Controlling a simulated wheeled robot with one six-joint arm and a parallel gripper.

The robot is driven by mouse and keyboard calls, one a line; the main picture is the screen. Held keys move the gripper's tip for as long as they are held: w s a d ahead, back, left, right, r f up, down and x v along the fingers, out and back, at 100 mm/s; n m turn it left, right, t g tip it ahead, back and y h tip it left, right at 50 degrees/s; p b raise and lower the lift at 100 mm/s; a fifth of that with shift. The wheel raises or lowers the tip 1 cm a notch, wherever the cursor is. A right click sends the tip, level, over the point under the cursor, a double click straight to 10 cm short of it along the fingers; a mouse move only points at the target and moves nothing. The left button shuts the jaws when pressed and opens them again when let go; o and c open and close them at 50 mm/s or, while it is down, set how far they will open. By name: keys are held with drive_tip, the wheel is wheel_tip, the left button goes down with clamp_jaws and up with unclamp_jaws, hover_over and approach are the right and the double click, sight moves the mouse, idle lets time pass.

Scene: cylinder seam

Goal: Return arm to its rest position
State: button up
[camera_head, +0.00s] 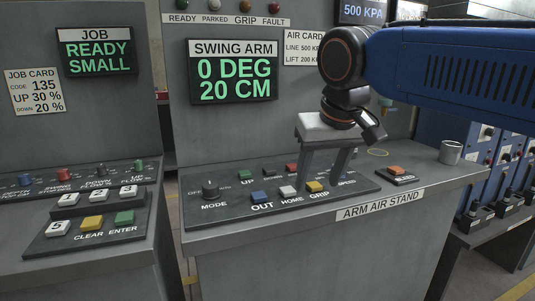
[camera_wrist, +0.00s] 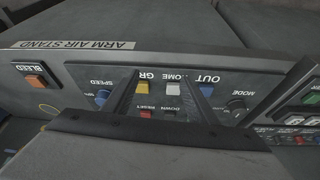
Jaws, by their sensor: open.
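My gripper (camera_head: 322,182) is open and empty, with its fingers pointing down over the arm air stand's panel. It also shows in the wrist view (camera_wrist: 165,88), where the yellow GRIP button (camera_wrist: 142,87) and white HOME button (camera_wrist: 172,88) lie between the fingers. In the head view are the white HOME button (camera_head: 288,192), the blue OUT button (camera_head: 260,197) and the yellow GRIP button (camera_head: 314,187). Whether a fingertip touches the panel cannot be told. The SWING ARM display (camera_head: 233,71) reads 0 DEG, 20 CM.
The MODE knob (camera_head: 210,188) is left of the buttons. An orange BLEED button (camera_head: 397,171) and grey cup (camera_head: 450,152) are to the right. A second console with a keypad (camera_head: 95,216) stands at left. Its JOB display (camera_head: 97,53) reads READY SMALL.

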drive_tip(key=s+d+f+m, duration=0.1)
drive_tip(key=s+d+f, duration=0.3)
drive_tip(key=d+f, duration=0.2)
drive_tip(key=s+d+f, duration=0.5)
drive_tip(key=d+f, duration=0.1)
drive_tip(key=f, duration=0.4)
drive_tip(key=s+d+f+m+h, duration=0.1)
drive_tip(key=s+d+f, duration=0.4)
drive_tip(key=f, duration=0.3)
drive_tip(key=shift+s+d+m, duration=0.15)
drive_tip(key=shift+d+m, duration=0.15)
drive_tip(key=shift+d, duration=0.4)
